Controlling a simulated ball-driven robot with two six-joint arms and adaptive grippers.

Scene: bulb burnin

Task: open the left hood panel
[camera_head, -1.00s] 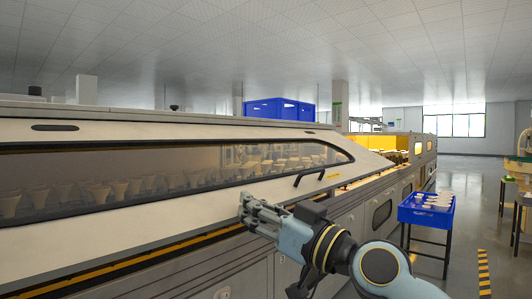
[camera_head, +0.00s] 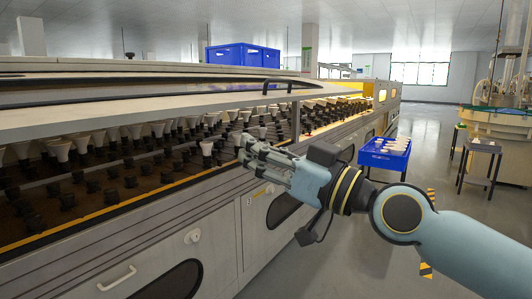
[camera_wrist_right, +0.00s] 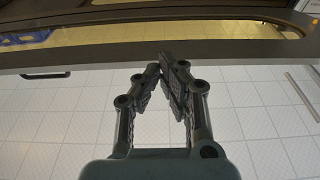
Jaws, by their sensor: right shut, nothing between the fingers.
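The left hood panel (camera_head: 120,113) is pale with a long dark window, and it stands raised over the bed of the machine. Its dark handle (camera_head: 268,87) shows near its right end. My right gripper (camera_head: 245,151) is shut and empty, below the panel's lower edge in the head view, in front of the bulb rows. In the right wrist view, the closed fingertips (camera_wrist_right: 163,65) point at the panel's dark edge (camera_wrist_right: 80,58); I cannot tell whether they touch it. My left gripper is not in view.
White bulbs (camera_head: 207,148) in dark sockets fill the open bed. The machine's front (camera_head: 222,228) has panels and a pull handle (camera_head: 117,279).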

